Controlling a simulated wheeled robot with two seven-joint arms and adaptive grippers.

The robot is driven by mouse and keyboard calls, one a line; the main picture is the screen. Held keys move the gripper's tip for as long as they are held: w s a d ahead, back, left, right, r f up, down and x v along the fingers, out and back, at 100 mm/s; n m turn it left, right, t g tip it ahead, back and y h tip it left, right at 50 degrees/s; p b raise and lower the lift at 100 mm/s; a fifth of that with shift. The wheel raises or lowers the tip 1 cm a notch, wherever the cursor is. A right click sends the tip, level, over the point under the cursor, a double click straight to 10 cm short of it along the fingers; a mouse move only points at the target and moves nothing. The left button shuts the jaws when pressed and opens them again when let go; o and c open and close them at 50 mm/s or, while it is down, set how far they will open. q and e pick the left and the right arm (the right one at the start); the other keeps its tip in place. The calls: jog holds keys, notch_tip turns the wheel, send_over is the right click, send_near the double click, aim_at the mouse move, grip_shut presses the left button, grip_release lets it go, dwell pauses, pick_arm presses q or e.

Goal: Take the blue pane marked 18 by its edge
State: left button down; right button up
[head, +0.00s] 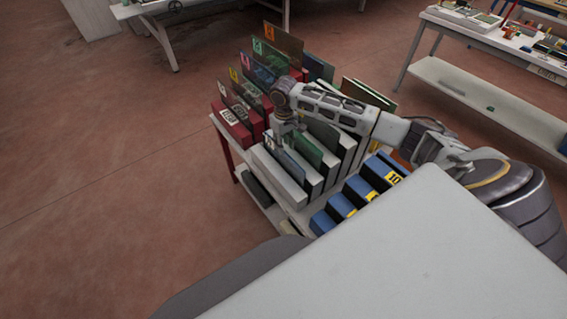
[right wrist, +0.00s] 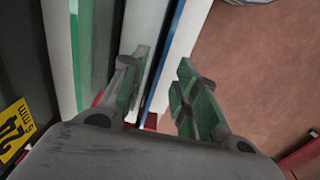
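A blue-edged pane (head: 289,163) stands upright between the white slot dividers of the rack, in the nearest slots. In the right wrist view its thin blue edge (right wrist: 174,45) runs between my fingers, beside a white divider. I cannot read a mark 18 on it. My right gripper (head: 284,139) is over this pane, pointing down. In the right wrist view its green-padded fingers (right wrist: 160,72) are apart, one on each side of the edge, with a gap visible. My left gripper is not in view.
Green panes (head: 314,149) stand in neighbouring slots. Red holders (head: 230,126) with numbered panes are behind left. Blue blocks with yellow labels (head: 361,189) are at the right front. Open floor lies left.

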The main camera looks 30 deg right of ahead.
send_over(284, 163)
jog(key=shift+w+d+f+p, duration=0.1)
jog(key=shift+w+f+p, duration=0.1)
jog(key=shift+f, duration=0.95)
jog(key=shift+w+f+p, duration=0.1)
jog(key=shift+w+f, duration=0.05)
jog(key=shift+f, duration=1)
grip_shut()
jog(key=shift+r, duration=0.1)
